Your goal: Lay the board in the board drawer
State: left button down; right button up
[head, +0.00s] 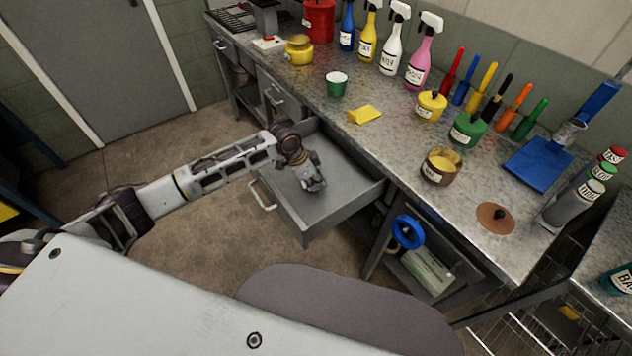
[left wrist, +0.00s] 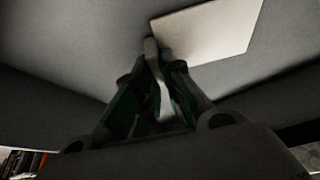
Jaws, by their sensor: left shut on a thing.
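The board drawer (head: 345,190) is pulled open under the bench, with a flat grey floor. My left gripper (head: 315,184) points down inside it, low over the drawer floor. In the left wrist view its fingers (left wrist: 160,75) are closed together at the near left edge of a pale flat board (left wrist: 215,32). The board is shut between the fingertips, against the drawer's grey surface (left wrist: 95,45). I cannot tell whether the board touches the floor. In the head view the board is mostly hidden by the gripper. My right gripper is not in view.
The drawer's pull handle (head: 262,196) faces the open floor. A blue tape roll (head: 408,231) hangs right of the drawer.

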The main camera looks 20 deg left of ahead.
pick_arm(q)
jog(key=shift+f, duration=0.15)
jog(key=c, duration=1.5)
grip_release()
jog(key=shift+c, duration=0.2)
jog(key=v, duration=1.2)
jog(key=shift+p, duration=0.35)
